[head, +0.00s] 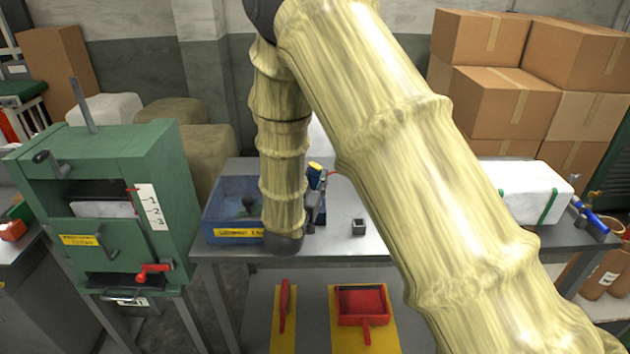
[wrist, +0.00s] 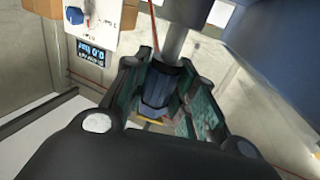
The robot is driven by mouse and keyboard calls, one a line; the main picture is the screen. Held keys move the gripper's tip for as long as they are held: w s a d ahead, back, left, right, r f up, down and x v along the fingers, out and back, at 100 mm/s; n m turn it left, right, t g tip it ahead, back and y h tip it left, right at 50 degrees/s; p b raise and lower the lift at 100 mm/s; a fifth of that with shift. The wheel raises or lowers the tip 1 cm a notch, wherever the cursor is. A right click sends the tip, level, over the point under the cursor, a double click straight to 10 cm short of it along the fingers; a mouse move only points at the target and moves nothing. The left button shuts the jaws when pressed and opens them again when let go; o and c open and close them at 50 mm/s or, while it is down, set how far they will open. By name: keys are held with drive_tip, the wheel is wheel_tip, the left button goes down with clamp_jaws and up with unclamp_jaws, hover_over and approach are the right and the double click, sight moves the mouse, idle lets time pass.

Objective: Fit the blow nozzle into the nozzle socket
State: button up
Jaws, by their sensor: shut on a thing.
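My gripper (head: 316,207) is mostly hidden behind my sleeved arm in the head view. In the wrist view my gripper (wrist: 170,110) is shut on a dark blue piece with a yellow end, which I take for the blow nozzle (wrist: 157,88). Its blue and yellow part (head: 315,175) shows beside my wrist in the head view, above the table. A small dark grey square block with an open top, probably the nozzle socket (head: 358,228), stands on the table to the right of my gripper, apart from it. The nozzle's tip cannot be made out.
A blue bin (head: 222,222) with a yellow label stands left of my wrist on the grey table (head: 340,245). A green cabinet (head: 170,190) is further left. A white green-strapped bundle (head: 537,190) and a blue-handled tool (head: 590,219) are at the right. A thin red line (wrist: 153,25) runs near the nozzle.

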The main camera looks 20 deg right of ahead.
drive_tip(key=shift+f+b, duration=0.5)
drive_tip(key=shift+f, duration=0.25)
drive_tip(key=shift+r, duration=0.2)
drive_tip(key=shift+r+p, duration=0.75)
drive_tip(key=shift+r, duration=0.3)
drive_tip(key=shift+f+b, duration=1.1)
drive_tip(key=shift+f, duration=0.15)
idle(1.9)
drive_tip(key=o, duration=1.1)
drive_tip(key=shift+o, duration=0.2)
drive_tip(key=v, duration=1.2)
drive_tip(key=shift+r, duration=0.1)
